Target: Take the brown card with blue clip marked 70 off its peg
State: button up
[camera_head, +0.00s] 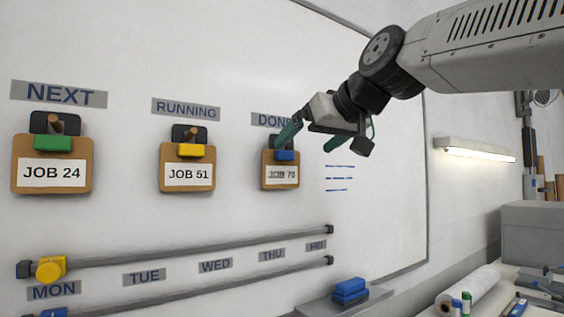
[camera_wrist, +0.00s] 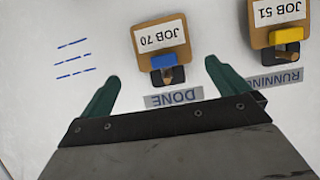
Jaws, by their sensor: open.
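The brown card with a blue clip, marked JOB 70 (camera_head: 281,175), hangs on its peg under the DONE label on the whiteboard. It also shows in the wrist view (camera_wrist: 160,38), upside down, with its blue clip (camera_wrist: 164,61) and the wooden peg (camera_wrist: 174,75) in front of it. My gripper (camera_head: 308,138) is open and empty, with green fingers set wide apart. In the wrist view my gripper (camera_wrist: 161,77) has the card between and beyond its fingertips. No contact with the card shows. In the head view one finger partly overlaps the card's top and hides the peg.
The JOB 51 card (camera_head: 187,175) with a yellow clip hangs left of it, and the JOB 24 card (camera_head: 52,173) with a green clip is farther left. Rails (camera_head: 200,248) cross the board below. Board right of JOB 70 is mostly clear.

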aim_at(287, 152)
jog(key=x, duration=0.2)
jog(key=r+x, duration=0.1)
jog(key=x, duration=0.5)
jog(key=shift+w+a+r, duration=0.15)
jog(key=shift+a+r, duration=0.15)
jog(key=shift+a, duration=0.05)
jog(key=shift+y, duration=0.3)
jog(key=c, duration=0.7)
